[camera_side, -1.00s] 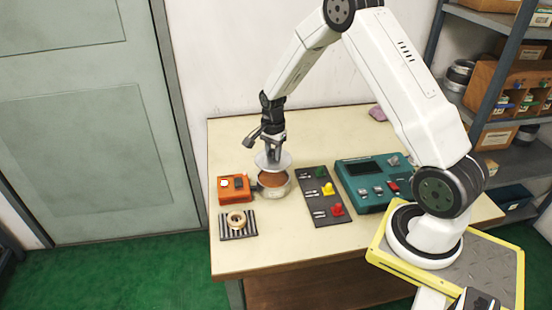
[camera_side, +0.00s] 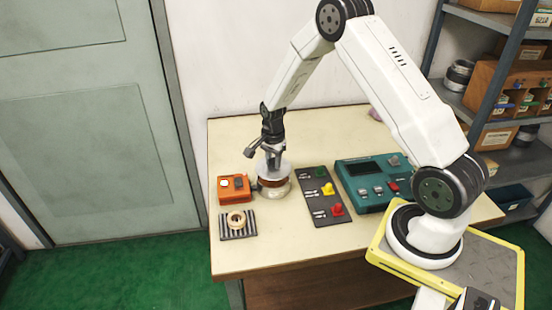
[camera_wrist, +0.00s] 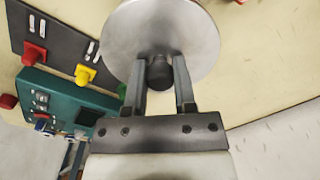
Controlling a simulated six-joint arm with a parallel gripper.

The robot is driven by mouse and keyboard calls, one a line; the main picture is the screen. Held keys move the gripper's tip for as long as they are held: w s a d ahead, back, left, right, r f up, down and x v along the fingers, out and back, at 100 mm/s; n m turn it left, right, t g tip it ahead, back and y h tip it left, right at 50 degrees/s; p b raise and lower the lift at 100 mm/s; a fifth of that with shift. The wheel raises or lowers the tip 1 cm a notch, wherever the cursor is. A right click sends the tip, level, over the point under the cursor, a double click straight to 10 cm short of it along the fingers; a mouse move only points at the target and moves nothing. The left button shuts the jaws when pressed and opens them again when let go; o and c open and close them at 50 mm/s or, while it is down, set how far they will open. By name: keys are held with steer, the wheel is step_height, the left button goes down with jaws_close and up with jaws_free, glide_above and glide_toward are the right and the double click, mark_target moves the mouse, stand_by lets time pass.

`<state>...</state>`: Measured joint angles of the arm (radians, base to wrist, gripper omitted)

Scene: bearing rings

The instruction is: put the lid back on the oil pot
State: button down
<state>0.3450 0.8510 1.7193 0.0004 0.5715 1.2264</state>
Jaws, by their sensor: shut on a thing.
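My gripper (camera_side: 271,150) is shut on the dark knob of the lid (camera_side: 272,169), a round grey metal disc. In the wrist view the lid (camera_wrist: 160,30) fills the top middle, and its knob (camera_wrist: 159,73) sits between the two fingers of my gripper (camera_wrist: 160,82). The oil pot (camera_side: 274,188) stands on the table directly under the lid, with a strip of brown showing between them. The lid looks roughly level and very close above the pot; I cannot tell whether it touches the rim. The wrist view hides the pot behind the lid.
An orange box (camera_side: 234,188) stands just left of the pot. A striped pad with a ring (camera_side: 237,221) lies in front. A dark panel with coloured knobs (camera_side: 322,197) and a teal device (camera_side: 372,183) are to the right.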

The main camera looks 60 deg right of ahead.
mark_target(273, 169)
steer(key=shift+f, duration=1.7)
stand_by(2.3)
steer(key=shift+c, duration=1.7)
jaws_free()
steer(key=shift+r, duration=3.75)
